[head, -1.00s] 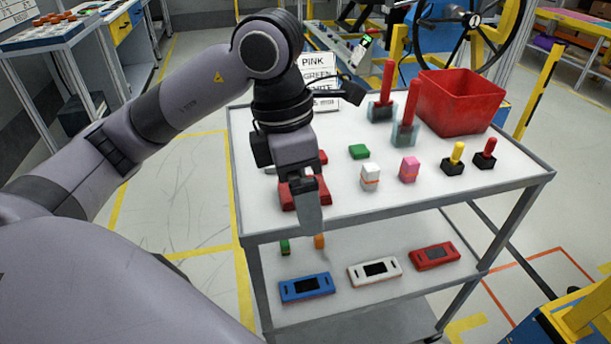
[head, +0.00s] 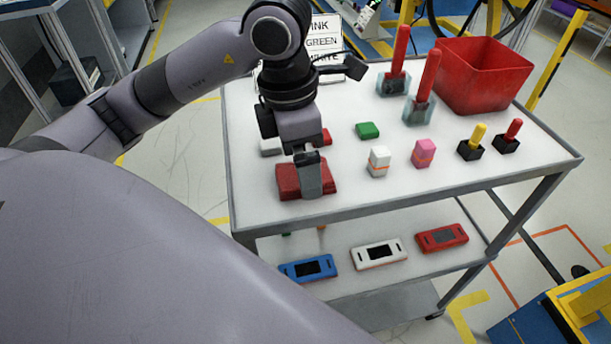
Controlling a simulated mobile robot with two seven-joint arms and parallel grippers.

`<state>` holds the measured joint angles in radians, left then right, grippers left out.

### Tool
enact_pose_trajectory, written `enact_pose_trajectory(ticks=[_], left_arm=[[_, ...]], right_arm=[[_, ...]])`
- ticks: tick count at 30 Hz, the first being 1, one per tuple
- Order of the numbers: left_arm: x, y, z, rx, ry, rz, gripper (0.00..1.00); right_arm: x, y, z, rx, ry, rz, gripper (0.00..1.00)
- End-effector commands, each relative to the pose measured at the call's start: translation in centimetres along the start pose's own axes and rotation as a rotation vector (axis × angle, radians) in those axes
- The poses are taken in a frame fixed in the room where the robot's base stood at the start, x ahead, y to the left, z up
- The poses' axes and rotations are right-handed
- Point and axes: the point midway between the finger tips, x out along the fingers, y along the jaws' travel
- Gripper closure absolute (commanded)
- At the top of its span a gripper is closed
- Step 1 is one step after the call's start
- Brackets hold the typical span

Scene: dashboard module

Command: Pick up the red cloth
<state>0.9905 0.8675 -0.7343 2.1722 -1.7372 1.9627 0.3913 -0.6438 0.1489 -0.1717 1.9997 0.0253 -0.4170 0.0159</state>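The red cloth (head: 289,181), a dark red folded block, lies on the left front part of the cart's white top. My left gripper (head: 311,190) comes down from above, over the cloth, and its finger hides part of it. I see the fingers nearly edge-on, so their opening is hidden, and I cannot tell whether they touch the cloth. My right gripper is not in view.
On the cart top (head: 352,196) stand a green block (head: 367,131), a white block (head: 378,161), a pink block (head: 423,153), several red- or yellow-handled pieces and a red bin (head: 485,75). A sign (head: 325,55) stands behind my arm. Coloured devices lie on the lower shelf.

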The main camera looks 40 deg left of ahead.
Motion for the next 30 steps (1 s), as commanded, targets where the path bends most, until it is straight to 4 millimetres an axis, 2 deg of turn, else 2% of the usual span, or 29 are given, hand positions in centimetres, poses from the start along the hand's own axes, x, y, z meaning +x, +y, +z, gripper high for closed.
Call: enact_pose_trajectory(ticks=[3,6,13,18,19,30], left_arm=[[1.8,-0.1,0.0,0.001,0.002,-0.003,0.06],[2.4,-0.1,0.0,0.001,0.0,-0.001,0.06],[2.5,-0.1,0.0,0.001,-0.001,0.0,0.06],[2.4,0.0,0.0,0.001,-0.001,0.0,0.62],[2.4,0.0,0.0,0.001,-0.001,0.0,0.66],[2.1,0.0,0.1,0.001,-0.002,0.001,0.67]], right_arm=[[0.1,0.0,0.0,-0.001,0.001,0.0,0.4],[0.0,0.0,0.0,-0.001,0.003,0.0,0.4],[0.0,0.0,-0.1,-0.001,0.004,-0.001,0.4],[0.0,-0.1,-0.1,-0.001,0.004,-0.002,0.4],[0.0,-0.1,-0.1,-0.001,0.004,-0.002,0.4],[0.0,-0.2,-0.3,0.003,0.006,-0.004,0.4]])
